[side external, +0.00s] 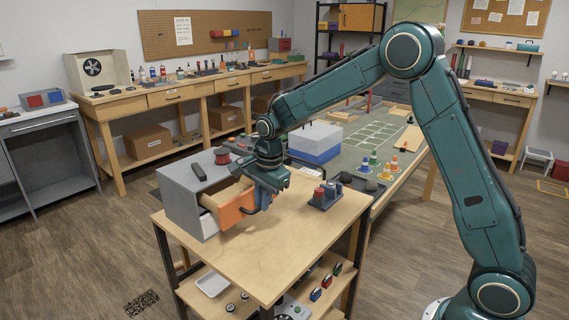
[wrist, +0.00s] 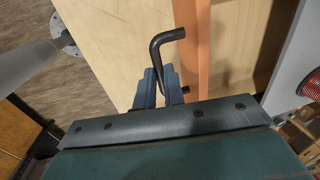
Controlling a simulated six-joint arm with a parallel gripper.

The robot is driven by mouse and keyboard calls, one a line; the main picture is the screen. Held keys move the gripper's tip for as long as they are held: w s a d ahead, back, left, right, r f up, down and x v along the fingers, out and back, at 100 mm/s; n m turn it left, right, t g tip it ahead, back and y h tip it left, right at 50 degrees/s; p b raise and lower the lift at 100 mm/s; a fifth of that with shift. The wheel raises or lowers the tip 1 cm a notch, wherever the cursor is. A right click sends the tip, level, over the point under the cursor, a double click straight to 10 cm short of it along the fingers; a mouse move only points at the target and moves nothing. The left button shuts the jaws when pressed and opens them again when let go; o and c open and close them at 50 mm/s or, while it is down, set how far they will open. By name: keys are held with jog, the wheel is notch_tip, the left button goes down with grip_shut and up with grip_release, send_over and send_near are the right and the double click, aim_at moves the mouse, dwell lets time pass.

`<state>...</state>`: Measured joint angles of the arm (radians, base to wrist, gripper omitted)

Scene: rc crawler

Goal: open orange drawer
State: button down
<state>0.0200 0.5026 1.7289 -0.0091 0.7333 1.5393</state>
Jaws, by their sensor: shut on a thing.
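The orange drawer (side external: 232,210) stands pulled out of the grey cabinet (side external: 183,208), and its pale wooden inside shows. In the wrist view its orange front (wrist: 193,62) runs up the middle, with the open wooden inside (wrist: 238,45) to its right. A dark bent handle (wrist: 166,38) sticks out from the front. My gripper (wrist: 163,88) is shut on this handle, and its fingers hide the lower part of it. In the side external view my gripper (side external: 266,188) is at the drawer front, above the tabletop.
The wooden tabletop (side external: 270,245) is clear in front of the drawer. A blue-grey holder with small items (side external: 325,196) stands to the right. A white drawer front (side external: 208,224) is below.

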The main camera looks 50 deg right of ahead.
jog(key=shift+s, duration=0.6)
jog(key=c, duration=1.5)
grip_release()
jog(key=shift+r, duration=0.15)
jog(key=r, duration=0.4)
jog(key=s+r, duration=0.1)
jog(key=r, duration=0.4)
jog(key=s+r, duration=0.1)
jog(key=r, duration=0.3)
jog(key=shift+s+r, duration=0.2)
jog(key=shift+s, duration=0.05)
